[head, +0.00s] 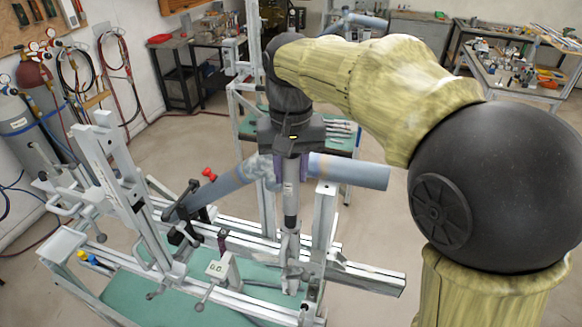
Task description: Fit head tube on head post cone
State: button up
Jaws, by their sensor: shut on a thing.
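My gripper (291,172) points down in the middle of the head view, above the jig. It is shut on a blue-grey tube (352,171) that runs nearly level, with its free end to the right. I take this to be the head tube, and the fingers hide its middle. More blue-grey tubing (226,184) slants down to the left of the gripper. Directly below the gripper stands a slim grey post (290,208), apparently the head post. Its cone is not clearly visible, and I cannot tell whether the tube touches it.
The jig's metal rails (365,279) spread over a green table (110,302). A slanted metal upright (112,178) stands left, and another upright (324,222) stands close right of the post. A small clamp block (222,268) sits in front. Open floor lies behind on the right.

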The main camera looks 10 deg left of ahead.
aim_at(291, 187)
jog(key=shift+f+b, duration=1.45)
jog(key=shift+f, duration=1)
dwell(0.5)
jog(key=o, duration=1.2)
jog(key=shift+c, duration=0.2)
jog(key=shift+r, duration=0.15)
notch_tip(291, 187, up, 17)
jog(key=shift+p, duration=0.35)
